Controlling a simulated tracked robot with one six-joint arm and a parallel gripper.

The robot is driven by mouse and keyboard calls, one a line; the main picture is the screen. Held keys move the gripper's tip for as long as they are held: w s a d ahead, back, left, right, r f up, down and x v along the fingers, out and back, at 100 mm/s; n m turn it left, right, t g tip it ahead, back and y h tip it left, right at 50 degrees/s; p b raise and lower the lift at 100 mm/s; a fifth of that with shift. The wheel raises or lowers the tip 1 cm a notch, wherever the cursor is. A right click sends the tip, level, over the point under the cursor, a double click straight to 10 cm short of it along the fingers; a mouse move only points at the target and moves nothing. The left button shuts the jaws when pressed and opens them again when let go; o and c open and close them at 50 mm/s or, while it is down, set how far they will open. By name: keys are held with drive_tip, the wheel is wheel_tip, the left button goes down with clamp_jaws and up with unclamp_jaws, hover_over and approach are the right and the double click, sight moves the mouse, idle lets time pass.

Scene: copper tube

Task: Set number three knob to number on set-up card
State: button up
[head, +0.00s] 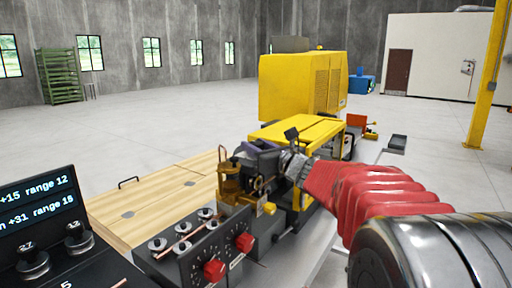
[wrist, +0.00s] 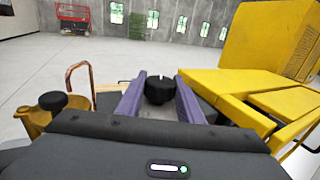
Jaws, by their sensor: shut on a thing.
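In the wrist view, a round black knob (wrist: 158,90) with a pale mark at its far edge sits between my gripper's two purple fingers (wrist: 160,100). My gripper is shut on this knob. In the head view, my gripper (head: 252,152) is beside the yellow machine, at the end of my red-sleeved arm; the knob there is hidden. I cannot read a number on the held knob. No set-up card can be made out in either view.
A panel carries silver knobs and red knobs (head: 244,241). A brass-coloured fitting (head: 231,183) and a bent copper tube (wrist: 78,75) are close beside my gripper.

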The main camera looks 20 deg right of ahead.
drive_tip(key=shift+r+h, duration=0.1)
drive_tip(key=shift+h, duration=0.4)
drive_tip(key=o, duration=1.1)
drive_tip(key=shift+c, duration=0.2)
drive_tip(key=shift+s, duration=0.1)
drive_tip(key=s+d, duration=0.1)
drive_tip(key=s, duration=1.2)
drive_tip(key=shift+s+d, duration=0.25)
drive_tip(key=shift+d, duration=0.05)
